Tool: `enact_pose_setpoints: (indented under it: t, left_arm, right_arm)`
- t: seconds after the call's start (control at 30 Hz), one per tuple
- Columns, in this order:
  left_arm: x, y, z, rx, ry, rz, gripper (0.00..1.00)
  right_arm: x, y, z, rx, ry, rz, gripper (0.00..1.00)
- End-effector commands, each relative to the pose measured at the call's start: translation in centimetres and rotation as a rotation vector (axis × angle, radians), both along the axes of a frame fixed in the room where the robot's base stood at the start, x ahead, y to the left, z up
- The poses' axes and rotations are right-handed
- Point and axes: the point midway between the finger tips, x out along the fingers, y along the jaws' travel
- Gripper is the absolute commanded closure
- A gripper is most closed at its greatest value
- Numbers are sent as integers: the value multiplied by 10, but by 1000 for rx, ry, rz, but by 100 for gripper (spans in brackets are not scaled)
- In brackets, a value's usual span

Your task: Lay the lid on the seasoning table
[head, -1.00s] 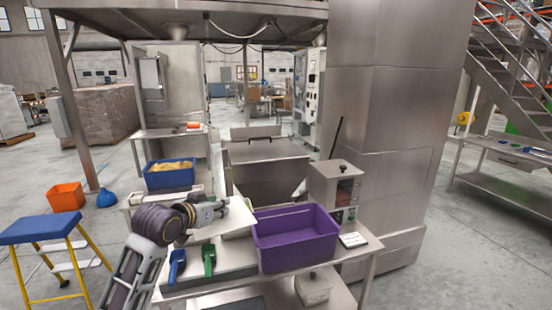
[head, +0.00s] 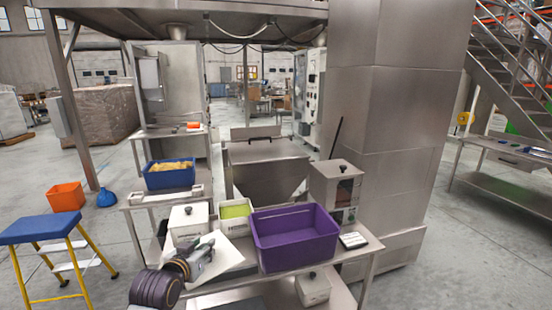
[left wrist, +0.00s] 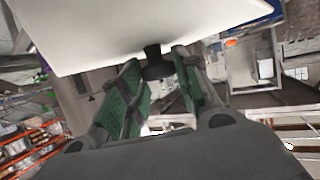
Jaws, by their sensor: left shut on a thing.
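The lid (head: 230,256) is a white flat panel low in the head view, over the near left part of the steel seasoning table (head: 362,256). My left gripper (head: 206,248) is at the lid's left side. In the left wrist view the lid (left wrist: 150,25) fills the top, and the green-padded fingers of my left gripper (left wrist: 158,76) are shut on its black knob (left wrist: 155,62). I cannot tell whether the lid touches the tabletop. My right gripper is in neither view.
A purple tub (head: 295,252) stands right of the lid. Behind the lid are a white box with a black knob (head: 187,222) and a container with green contents (head: 235,210).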

Motion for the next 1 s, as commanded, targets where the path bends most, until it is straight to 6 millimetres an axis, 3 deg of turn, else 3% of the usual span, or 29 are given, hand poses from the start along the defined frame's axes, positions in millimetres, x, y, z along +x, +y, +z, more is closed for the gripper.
enact_pose_setpoints:
  t: [0.53, 1.0]
  left_arm:
    - [-38, 6, -78, -3, 4, 60, 93]
    - [-82, 3, -145, 0, 4, 90, 93]
  right_arm:
    - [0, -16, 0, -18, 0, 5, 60]
    - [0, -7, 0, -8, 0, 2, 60]
